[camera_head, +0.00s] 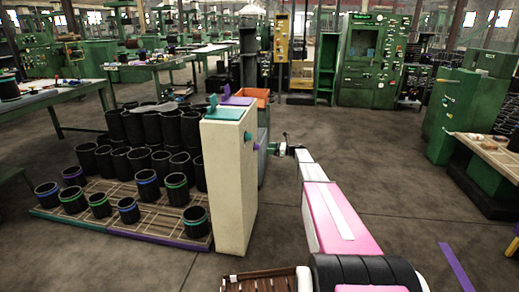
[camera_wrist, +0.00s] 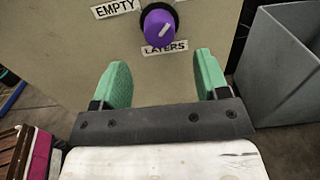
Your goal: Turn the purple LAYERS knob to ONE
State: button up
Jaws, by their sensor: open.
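The purple LAYERS knob (camera_wrist: 158,27) is on the beige panel (camera_wrist: 60,50) at the top of the wrist view. Its white pointer mark slants toward the upper right. A LAYERS label (camera_wrist: 165,47) sits below it and an EMPTY label (camera_wrist: 115,8) to its upper left. No ONE label is in view. My gripper (camera_wrist: 161,60) has its two green fingers spread apart, empty, just below the knob and not around it. In the head view my gripper (camera_head: 281,148) is right of the cream cabinet (camera_head: 228,190), close to the purple knob (camera_head: 257,146).
A teal knob (camera_head: 248,135) is above and left of the purple one. A grey bin (camera_wrist: 285,65) stands right of the panel. Black sleeves (camera_head: 175,188) stand on a pallet left of the cabinet. Open floor (camera_head: 400,210) lies to the right.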

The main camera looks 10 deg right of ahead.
aim_at(257, 147)
jog(key=x, duration=0.7)
jog(key=shift+c, duration=0.3)
jog(key=c, duration=0.9)
